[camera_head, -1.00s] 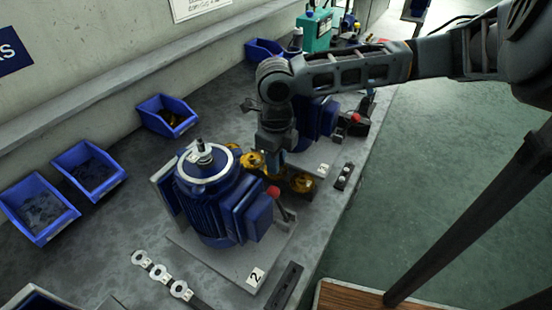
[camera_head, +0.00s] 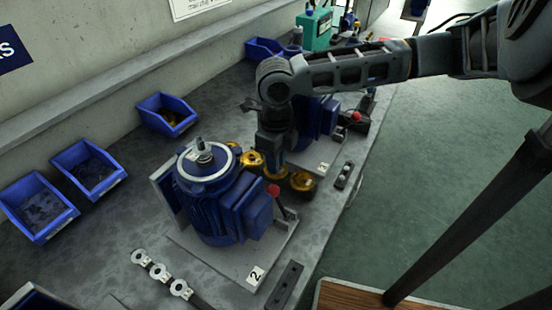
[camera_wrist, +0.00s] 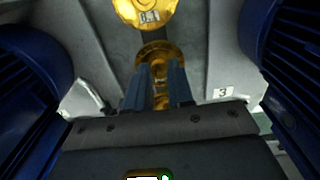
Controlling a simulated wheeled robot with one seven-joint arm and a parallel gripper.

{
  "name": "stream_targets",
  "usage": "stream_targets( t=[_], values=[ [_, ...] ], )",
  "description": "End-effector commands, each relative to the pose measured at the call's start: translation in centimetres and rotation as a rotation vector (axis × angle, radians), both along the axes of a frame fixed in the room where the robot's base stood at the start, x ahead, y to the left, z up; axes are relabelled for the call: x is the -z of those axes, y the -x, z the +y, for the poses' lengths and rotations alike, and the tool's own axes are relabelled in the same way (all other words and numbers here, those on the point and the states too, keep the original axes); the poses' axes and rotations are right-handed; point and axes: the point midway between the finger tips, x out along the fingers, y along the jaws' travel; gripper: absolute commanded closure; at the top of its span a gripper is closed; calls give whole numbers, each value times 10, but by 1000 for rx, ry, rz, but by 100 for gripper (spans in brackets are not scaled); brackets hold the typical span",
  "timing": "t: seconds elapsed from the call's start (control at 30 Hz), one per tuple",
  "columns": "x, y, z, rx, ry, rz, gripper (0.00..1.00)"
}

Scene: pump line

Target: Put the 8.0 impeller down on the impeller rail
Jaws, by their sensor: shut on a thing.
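My gripper (camera_head: 279,160) points down between two blue motors. In the wrist view its two fingers (camera_wrist: 155,88) are closed on the hub of a brass impeller (camera_wrist: 154,50), whose number I cannot read. The held impeller is over or on the dark impeller rail (camera_wrist: 152,37); I cannot tell whether it touches. A brass impeller labelled 8.1 (camera_wrist: 145,12) lies on the rail beyond it, also visible in the head view (camera_head: 251,161). My gripper hides most of the held impeller in the head view.
The near blue motor (camera_head: 218,205) on plate 2 (camera_head: 256,275) stands close on the left. The farther blue motor (camera_head: 318,118) on plate 3 is close behind. Blue bins (camera_head: 88,168) line the wall. A rail of steel rings (camera_head: 160,272) lies in front.

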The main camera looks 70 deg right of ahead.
Motion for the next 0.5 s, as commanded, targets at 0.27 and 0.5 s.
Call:
stream_targets(
  t=[0.27,0.5],
  values=[
    [0,0,0,0,0,0,66],
    [0,0,0,0,0,0,48]
  ],
)
